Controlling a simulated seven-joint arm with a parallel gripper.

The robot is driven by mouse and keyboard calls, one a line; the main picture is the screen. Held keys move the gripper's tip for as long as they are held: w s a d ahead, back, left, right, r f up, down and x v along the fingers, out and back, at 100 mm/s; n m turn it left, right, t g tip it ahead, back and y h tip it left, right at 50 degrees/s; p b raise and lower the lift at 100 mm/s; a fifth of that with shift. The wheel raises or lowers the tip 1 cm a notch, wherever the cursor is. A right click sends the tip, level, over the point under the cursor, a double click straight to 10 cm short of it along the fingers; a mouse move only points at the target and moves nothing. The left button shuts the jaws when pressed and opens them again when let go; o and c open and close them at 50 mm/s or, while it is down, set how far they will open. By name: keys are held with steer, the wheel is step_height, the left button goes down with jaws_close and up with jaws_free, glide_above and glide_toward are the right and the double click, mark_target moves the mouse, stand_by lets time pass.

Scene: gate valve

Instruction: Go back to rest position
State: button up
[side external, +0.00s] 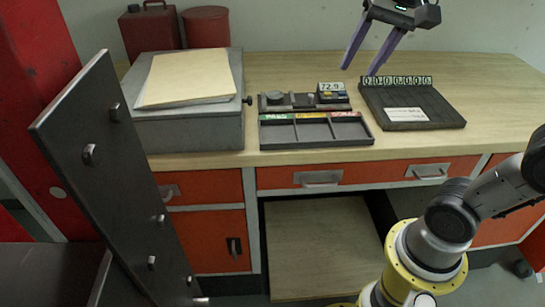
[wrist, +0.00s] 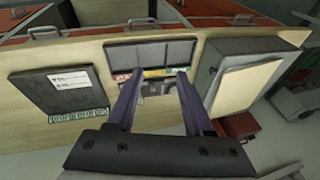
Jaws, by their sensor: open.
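My gripper (side external: 359,68) is at the top right of the side external view, above the back of the wooden workbench (side external: 290,70). Its two purple fingers are spread apart with nothing between them. In the wrist view my gripper (wrist: 158,72) also shows open, with the fingers reaching over the bench toward a compartment tray (wrist: 150,53). In the side external view the compartment tray (side external: 312,132) lies near the bench's front edge. No gate valve can be made out in either view.
A dark board with a row of digits (side external: 410,104) lies on the right of the bench. A grey box with folders (side external: 190,125) stands left. A red can (side external: 150,28) and red canister (side external: 205,27) stand behind it. A dark panel with handles (side external: 125,165) leans at front left.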

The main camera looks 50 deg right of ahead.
steer(key=s+a+f+n+t, duration=0.1)
steer(key=s+a+f+n, duration=0.1)
steer(key=s+f+n, duration=0.5)
steer(key=shift+s+f+n+t, duration=0.35)
steer(key=shift+f+n, duration=1.15)
steer(key=shift+f, duration=1.25)
